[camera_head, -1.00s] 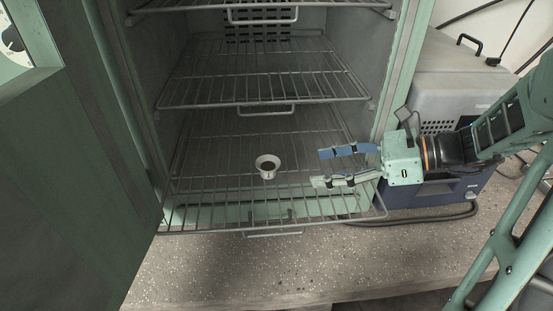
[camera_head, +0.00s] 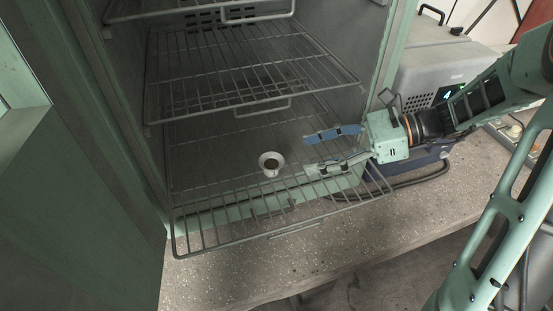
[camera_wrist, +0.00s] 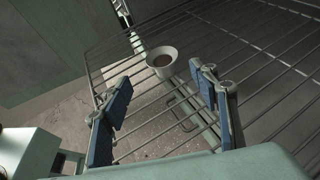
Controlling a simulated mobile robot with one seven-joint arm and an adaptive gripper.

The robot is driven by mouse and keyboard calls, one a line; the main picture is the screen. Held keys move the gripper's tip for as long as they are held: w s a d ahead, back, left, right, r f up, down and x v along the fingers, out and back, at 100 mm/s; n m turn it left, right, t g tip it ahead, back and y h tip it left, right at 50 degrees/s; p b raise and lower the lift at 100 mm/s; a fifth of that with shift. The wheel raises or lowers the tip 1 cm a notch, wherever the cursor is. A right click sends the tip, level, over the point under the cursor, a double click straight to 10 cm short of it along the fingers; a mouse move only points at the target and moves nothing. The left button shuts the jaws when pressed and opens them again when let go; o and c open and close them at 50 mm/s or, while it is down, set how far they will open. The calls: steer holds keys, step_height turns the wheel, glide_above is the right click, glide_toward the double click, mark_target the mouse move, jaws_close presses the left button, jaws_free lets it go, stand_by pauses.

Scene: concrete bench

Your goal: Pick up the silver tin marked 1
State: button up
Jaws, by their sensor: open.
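A small silver tin (camera_head: 271,163) with a flared rim and dark brown contents stands upright on the lowest wire shelf (camera_head: 222,238) of the open cabinet. No mark on it is legible. My gripper (camera_head: 310,153) is open and empty, to the right of the tin and apart from it, with its fingers pointing left. In the wrist view the tin (camera_wrist: 161,60) is ahead of the open fingers of my gripper (camera_wrist: 160,95), roughly between them. Its lower part is partly hidden by its rim.
A higher wire shelf (camera_head: 250,78) spans the cabinet above the tin. The green cabinet door (camera_head: 75,190) stands open at left. A grey box-shaped device (camera_head: 440,65) stands right of the cabinet. The concrete bench (camera_head: 290,272) is bare in front.

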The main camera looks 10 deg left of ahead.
mark_target(265, 161)
steer(key=x, duration=0.5)
steer(key=shift+a, duration=0.15)
steer(key=x, duration=0.5)
steer(key=shift+w+a, duration=0.1)
steer(key=shift+a, duration=0.3)
steer(key=shift+r, duration=0.1)
steer(key=c, duration=1.1)
steer(key=shift+c, duration=0.2)
